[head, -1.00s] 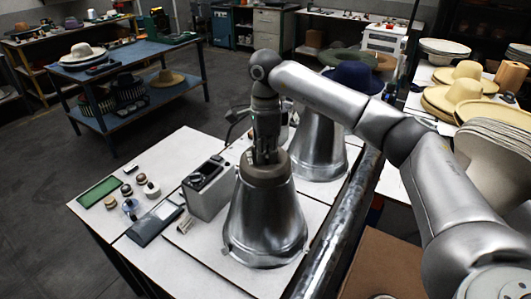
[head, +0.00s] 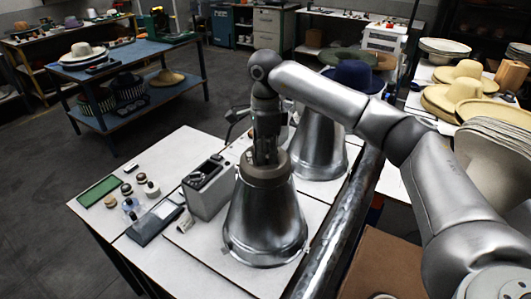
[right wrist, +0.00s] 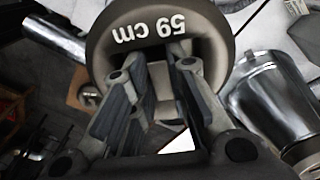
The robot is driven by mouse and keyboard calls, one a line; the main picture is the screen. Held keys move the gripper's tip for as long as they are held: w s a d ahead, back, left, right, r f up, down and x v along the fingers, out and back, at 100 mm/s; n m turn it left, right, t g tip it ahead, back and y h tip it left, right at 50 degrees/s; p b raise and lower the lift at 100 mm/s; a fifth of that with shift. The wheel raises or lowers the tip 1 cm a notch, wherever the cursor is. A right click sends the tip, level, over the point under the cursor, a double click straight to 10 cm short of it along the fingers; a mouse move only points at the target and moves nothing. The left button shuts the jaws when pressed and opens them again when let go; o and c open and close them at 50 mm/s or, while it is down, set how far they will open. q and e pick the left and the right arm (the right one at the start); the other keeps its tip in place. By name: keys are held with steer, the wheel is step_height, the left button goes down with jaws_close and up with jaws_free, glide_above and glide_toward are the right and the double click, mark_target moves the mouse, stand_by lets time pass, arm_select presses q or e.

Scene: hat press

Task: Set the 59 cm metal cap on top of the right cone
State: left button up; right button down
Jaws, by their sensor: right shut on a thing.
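The 59 cm metal cap (head: 264,168) is a dull grey-brown round piece. It covers the narrow top of the near shiny metal cone (head: 265,220) and looks level; I cannot tell whether it bears fully on the cone. My right gripper (head: 265,155) points straight down and is shut on the cap's middle. In the right wrist view, the cap (right wrist: 205,45) shows its white "59 cm" marking beside my gripper fingers (right wrist: 154,78). A second metal cone (head: 318,148) stands behind to the right, its upper part partly hidden by my right arm. My left gripper is out of view.
A grey control box (head: 209,187) stands close left of the near cone. Small knobs and a green mat (head: 99,191) lie further left on the white table (head: 190,260). A blue hat (head: 354,76) shows behind my arm. Straw hats (head: 458,95) are at right.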

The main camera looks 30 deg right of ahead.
steer(key=shift+r, duration=0.15)
steer(key=c, duration=1.3)
jaws_free()
steer(key=shift+f, duration=0.2)
steer(key=shift+r+p, duration=2.55)
steer(key=shift+r, duration=1.35)
